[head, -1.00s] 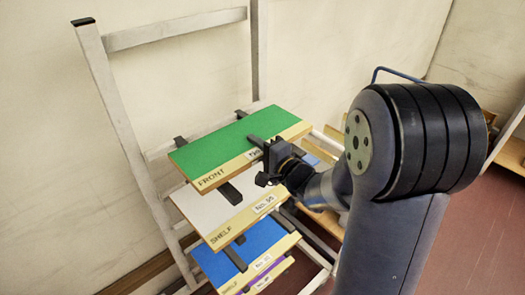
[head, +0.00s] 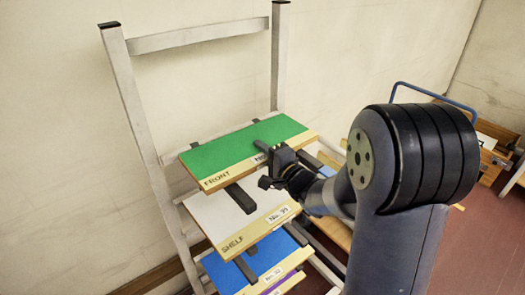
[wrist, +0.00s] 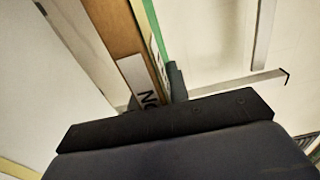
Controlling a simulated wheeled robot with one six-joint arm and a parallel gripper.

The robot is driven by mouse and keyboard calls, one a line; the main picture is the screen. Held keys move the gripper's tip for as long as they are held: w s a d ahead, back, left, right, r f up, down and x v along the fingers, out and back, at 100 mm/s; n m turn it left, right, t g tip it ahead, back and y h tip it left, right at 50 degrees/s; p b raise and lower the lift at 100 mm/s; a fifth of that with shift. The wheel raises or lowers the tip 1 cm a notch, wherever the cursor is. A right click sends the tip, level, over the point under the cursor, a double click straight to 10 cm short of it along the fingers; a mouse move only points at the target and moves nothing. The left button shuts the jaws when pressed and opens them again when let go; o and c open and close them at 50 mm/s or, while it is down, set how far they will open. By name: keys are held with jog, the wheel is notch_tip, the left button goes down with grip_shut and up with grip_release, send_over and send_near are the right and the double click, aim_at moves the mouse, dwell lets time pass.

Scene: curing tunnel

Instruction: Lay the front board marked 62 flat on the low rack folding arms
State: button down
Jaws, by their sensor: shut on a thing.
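The front board (head: 240,150) has a green top, a pale wooden edge marked FRONT and a white label partly covered by my gripper, so its number cannot be read. My gripper (head: 272,152) is shut on the board's right front edge, with a dark finger across its top. In the wrist view the board's labelled edge (wrist: 133,72) and a thin green strip show beside a dark finger.
Below on the grey rack (head: 146,128) lie a white-topped SHELF board (head: 225,218), a blue board (head: 240,268) and a purple-edged one. The wall stands close behind. A wooden cart or crate with a blue handle (head: 430,88) stands at right; red floor shows there.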

jog(key=shift+f+b, duration=0.45)
jog(key=shift+f, duration=0.05)
dwell(0.3)
jog(key=c, duration=1.3)
grip_release()
jog(key=shift+s, duration=0.1)
jog(key=b+v, duration=0.1)
jog(key=v, duration=0.9)
jog(key=shift+s+d, duration=0.15)
jog(key=shift+s, duration=0.15)
jog(key=shift+w, duration=0.15)
jog(key=p+x, duration=0.1)
jog(key=x, duration=0.9)
jog(key=shift+w, duration=0.1)
jog(key=shift+w+a+r+p, duration=0.2)
jog(key=shift+r+p, duration=0.1)
jog(key=shift+s+r, duration=0.1)
jog(key=shift+r, duration=0.05)
jog(key=shift+d, duration=0.1)
